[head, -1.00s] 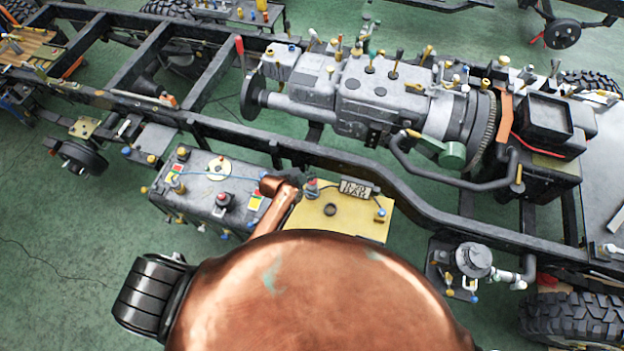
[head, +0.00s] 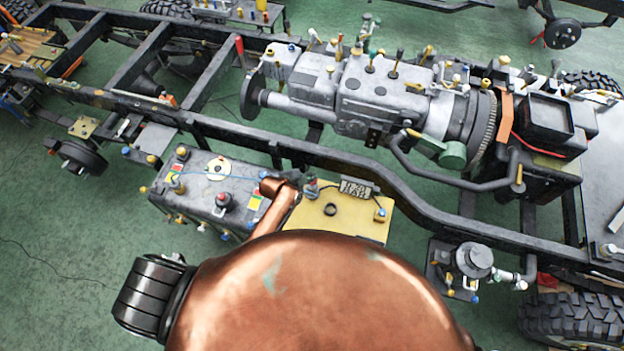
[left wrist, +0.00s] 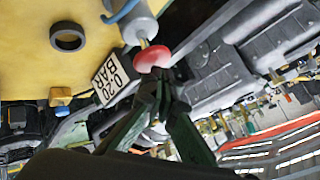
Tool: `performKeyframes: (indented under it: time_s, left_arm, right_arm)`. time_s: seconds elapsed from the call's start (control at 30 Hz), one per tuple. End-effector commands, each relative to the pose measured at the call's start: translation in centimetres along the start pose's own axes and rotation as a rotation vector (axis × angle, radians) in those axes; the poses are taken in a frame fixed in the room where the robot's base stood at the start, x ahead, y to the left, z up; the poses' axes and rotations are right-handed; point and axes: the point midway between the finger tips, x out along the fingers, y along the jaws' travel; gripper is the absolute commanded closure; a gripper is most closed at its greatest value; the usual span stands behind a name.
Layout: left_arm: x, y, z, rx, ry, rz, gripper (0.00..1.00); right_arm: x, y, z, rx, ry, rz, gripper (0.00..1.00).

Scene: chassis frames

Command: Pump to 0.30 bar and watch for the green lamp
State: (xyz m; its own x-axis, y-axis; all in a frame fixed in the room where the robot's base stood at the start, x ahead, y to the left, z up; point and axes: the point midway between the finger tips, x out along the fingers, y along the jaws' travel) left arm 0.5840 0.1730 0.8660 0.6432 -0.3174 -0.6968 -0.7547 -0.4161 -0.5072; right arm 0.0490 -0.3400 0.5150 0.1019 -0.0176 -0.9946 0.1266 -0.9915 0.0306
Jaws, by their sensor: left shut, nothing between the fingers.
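The yellow plate (head: 300,222) lies beside the chassis rail and carries the small pump (head: 312,190). In the left wrist view the pump has a grey body (left wrist: 138,27) and a red knob (left wrist: 152,57). A display (left wrist: 112,78) next to it reads 0.20 BAR; it also shows in the head view (head: 356,188). My left gripper (left wrist: 160,76) is shut and empty, its dark green fingertips at the red knob, seemingly touching it. In the head view it is mostly hidden behind my copper arm. I cannot make out a lit green lamp. My right gripper is out of view.
A grey box (head: 196,195) with knobs and coloured labels stands left of the plate. The black chassis rail (head: 370,160) and the grey gearbox (head: 370,95) lie behind. A black ring (head: 330,210) sits on the plate. Green floor is free at lower left.

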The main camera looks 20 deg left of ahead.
Motion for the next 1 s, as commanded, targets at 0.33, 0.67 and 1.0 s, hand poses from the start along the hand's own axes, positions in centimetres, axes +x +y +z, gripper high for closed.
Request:
performKeyframes:
  time_s: [0.33, 0.67, 1.0]
  left_arm:
    - [0.33, 0.25, 0.24, 0.0, 0.0, 0.001, 1.0]
    - [0.6, 0.48, 0.46, 0.0, -0.001, 0.001, 1.0]
    - [0.87, 0.7, 0.69, 0.0, -0.001, 0.002, 1.0]
  right_arm:
    - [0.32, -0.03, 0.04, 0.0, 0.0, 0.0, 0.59]
    - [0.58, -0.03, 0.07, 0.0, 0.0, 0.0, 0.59]
    - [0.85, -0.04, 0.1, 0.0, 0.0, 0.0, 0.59]
